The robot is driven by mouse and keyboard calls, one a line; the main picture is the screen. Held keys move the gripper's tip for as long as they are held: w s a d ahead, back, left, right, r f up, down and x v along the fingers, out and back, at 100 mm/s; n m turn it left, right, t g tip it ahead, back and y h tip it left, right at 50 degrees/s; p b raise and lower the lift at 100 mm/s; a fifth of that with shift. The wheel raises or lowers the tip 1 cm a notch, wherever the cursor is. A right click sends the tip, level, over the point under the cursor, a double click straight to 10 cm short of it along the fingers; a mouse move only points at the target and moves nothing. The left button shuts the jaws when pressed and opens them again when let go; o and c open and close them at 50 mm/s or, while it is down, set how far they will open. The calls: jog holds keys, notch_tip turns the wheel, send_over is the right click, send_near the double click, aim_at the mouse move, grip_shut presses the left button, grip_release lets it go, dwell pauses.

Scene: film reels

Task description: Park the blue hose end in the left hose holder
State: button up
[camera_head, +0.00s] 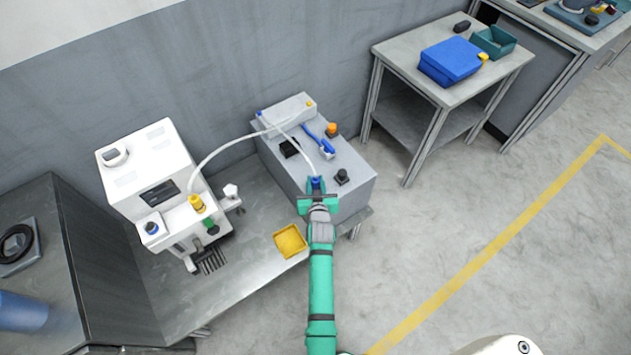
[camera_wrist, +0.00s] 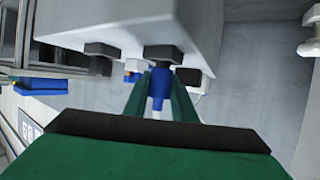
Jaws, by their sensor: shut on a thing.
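The blue hose end (camera_head: 316,182) is between the fingers of my gripper (camera_head: 317,190), over the front part of the grey box. It also shows in the wrist view (camera_wrist: 159,88), upright between the two green fingers, which are shut on it. A white hose (camera_head: 302,143) runs from it toward the back of the box. Dark blocks that may be the hose holders sit on the box: one toward the left (camera_head: 289,148) and one at the right (camera_head: 342,176). In the wrist view a dark block (camera_wrist: 163,55) appears right by the hose end; I cannot tell whether they touch.
The grey box (camera_head: 350,190) also carries a blue-handled tool (camera_head: 318,139) and an orange knob (camera_head: 331,129). A white machine (camera_head: 135,175) with another hose stands to the left. A yellow tray (camera_head: 290,242) lies on the bench. Open floor is at the right.

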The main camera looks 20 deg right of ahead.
jog(key=shift+f, duration=0.2)
jog(key=o, duration=0.8)
jog(key=v, duration=1.1)
dwell(0.4)
jog(key=shift+f, duration=0.1)
dwell(0.4)
